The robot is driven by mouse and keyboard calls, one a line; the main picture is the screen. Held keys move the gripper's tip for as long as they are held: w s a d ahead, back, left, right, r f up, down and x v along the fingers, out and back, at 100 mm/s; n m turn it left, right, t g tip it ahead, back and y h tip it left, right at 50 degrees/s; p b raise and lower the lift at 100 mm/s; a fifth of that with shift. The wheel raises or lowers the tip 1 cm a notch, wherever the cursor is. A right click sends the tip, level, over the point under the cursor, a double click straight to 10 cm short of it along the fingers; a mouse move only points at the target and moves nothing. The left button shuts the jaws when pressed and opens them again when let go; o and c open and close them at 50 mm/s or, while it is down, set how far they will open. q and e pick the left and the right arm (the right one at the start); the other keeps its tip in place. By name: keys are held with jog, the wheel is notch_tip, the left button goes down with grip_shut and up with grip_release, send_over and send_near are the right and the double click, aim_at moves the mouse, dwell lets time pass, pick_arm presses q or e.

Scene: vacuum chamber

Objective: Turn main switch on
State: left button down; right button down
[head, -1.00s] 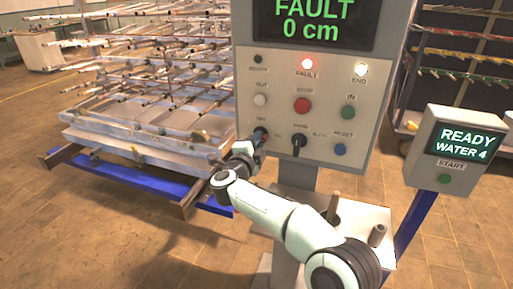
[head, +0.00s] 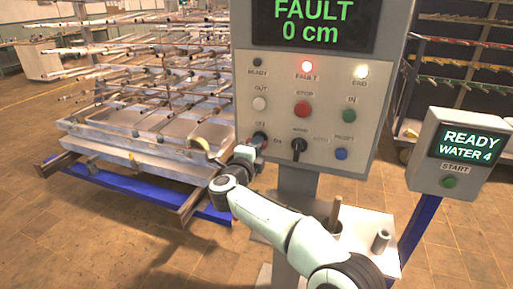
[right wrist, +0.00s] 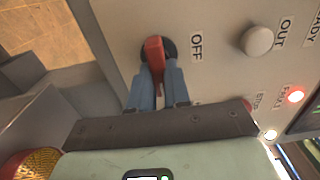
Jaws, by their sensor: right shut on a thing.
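The main switch (head: 260,138) is a small rotary switch at the lower left of the grey control panel (head: 372,60), below an OFF label and left of an ON label. In the right wrist view its red handle (right wrist: 154,50) stands on a dark round base beside the OFF label. My right gripper (head: 248,152) is at the switch, and its two blue-grey fingers (right wrist: 159,90) are shut on the red handle, one on each side. My left gripper is not in view.
The panel display (head: 312,22) reads FAULT 0 cm, with the red FAULT lamp (head: 307,66) lit. A black selector (head: 299,147) sits close right of the main switch. A smaller READY WATER 4 box (head: 458,150) stands at right. A loaded rack (head: 140,150) stands at left.

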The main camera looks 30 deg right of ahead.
jog(key=c, duration=1.3)
grip_release()
jog(key=shift+r, duration=0.2)
jog(key=shift+o, duration=1.1)
jog(key=shift+f, duration=0.15)
jog(key=v, duration=1.3)
jog(key=shift+b, duration=0.45)
jog(key=shift+a, duration=0.15)
